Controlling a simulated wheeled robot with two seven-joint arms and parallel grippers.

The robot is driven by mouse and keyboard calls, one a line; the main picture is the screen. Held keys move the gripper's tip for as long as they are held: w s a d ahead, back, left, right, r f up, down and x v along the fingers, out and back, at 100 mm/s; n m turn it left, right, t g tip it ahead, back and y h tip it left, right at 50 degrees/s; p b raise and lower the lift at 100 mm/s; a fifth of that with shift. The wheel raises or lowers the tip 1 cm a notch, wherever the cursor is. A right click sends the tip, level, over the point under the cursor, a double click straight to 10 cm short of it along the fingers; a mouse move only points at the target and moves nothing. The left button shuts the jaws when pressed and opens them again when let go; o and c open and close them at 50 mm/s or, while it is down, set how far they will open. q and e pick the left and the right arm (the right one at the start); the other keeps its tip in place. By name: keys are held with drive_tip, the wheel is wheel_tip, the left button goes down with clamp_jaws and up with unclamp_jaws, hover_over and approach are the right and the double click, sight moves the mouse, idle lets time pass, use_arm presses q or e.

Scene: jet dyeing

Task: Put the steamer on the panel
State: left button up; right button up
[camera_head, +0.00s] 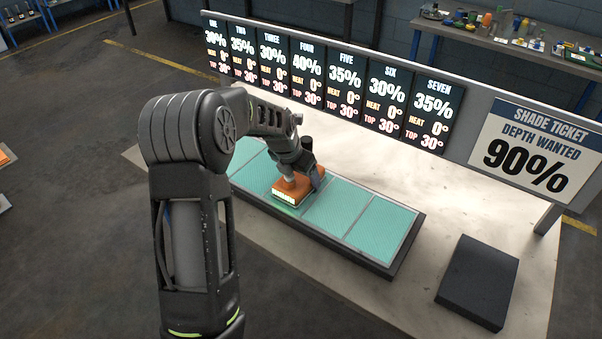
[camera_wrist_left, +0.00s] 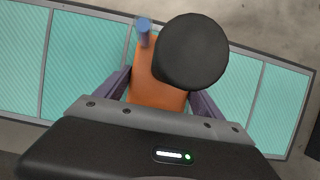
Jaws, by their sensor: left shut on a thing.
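The steamer is an orange block with a pale base and a dark round knob (camera_head: 290,191). My left gripper (camera_head: 300,172) is shut on it, and the steamer is on or just above the panel; I cannot tell if it touches. The panel is a long teal strip split into sections by grey bars, in a dark frame (camera_head: 375,223). In the left wrist view the steamer's orange body (camera_wrist_left: 158,88) sits between the two fingers, with the panel (camera_wrist_left: 85,65) behind it. The black knob hides part of the steamer there. My right gripper is not in view.
A dark square pad (camera_head: 478,282) lies on the pale table (camera_head: 400,300) right of the panel. A board with several readouts (camera_head: 340,85) and a shade ticket sign (camera_head: 535,150) stands behind the panel. A back bench (camera_head: 500,40) holds small items.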

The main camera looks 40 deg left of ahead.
use_arm(q)
drive_tip(key=o, duration=1.6)
drive_tip(key=shift+f, duration=0.15)
drive_tip(key=o, duration=0.5)
drive_tip(key=v, duration=1.2)
drive_tip(key=shift+s+b, duration=0.1)
drive_tip(key=shift+b, duration=0.3)
